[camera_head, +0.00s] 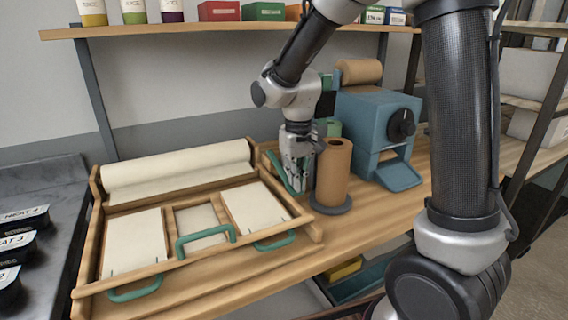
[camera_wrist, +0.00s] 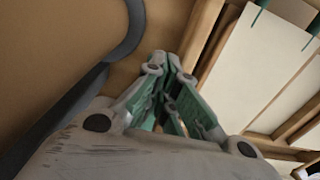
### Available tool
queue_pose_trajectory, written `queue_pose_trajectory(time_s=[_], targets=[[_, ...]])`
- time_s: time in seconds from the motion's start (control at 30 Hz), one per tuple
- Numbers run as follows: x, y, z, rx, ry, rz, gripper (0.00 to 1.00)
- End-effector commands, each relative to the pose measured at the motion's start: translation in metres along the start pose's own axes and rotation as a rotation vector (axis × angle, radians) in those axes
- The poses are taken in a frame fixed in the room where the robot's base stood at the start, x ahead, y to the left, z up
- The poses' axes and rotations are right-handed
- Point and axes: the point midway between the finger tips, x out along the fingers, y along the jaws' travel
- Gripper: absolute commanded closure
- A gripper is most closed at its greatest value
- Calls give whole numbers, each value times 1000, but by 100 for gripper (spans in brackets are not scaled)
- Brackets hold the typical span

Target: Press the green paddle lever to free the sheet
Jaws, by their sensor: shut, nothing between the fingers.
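A wooden frame tray (camera_head: 180,262) holds a wide roll of pale paper (camera_head: 178,170) at its back and flat sheets (camera_head: 133,243) in front. A slanted green lever (camera_head: 279,171) shows at the tray's right end. My gripper (camera_head: 298,187) is shut and empty, pointing down just right of this lever. I cannot tell whether they touch. In the wrist view my gripper's fingers (camera_wrist: 167,62) come together above the wooden surface, with green parts around them. The lever cannot be clearly told apart there. Pale sheets (camera_wrist: 252,62) show at the right.
A brown paper roll (camera_head: 334,170) stands on a dark round base close to the right of my gripper. A blue machine (camera_head: 372,128) with a black knob is beyond it. Green loop handles (camera_head: 205,239) line the tray's front. A shelf (camera_head: 225,28) runs above.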

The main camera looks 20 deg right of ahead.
Motion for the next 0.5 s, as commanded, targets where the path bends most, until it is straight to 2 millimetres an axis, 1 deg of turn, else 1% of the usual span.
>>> queue_pose_trajectory(time_s=[0.17, 0.5], targets=[[-9, 0, 0, 0, 1, 0, 100], [-40, 0, -1, 0, 2, 0, 100]])
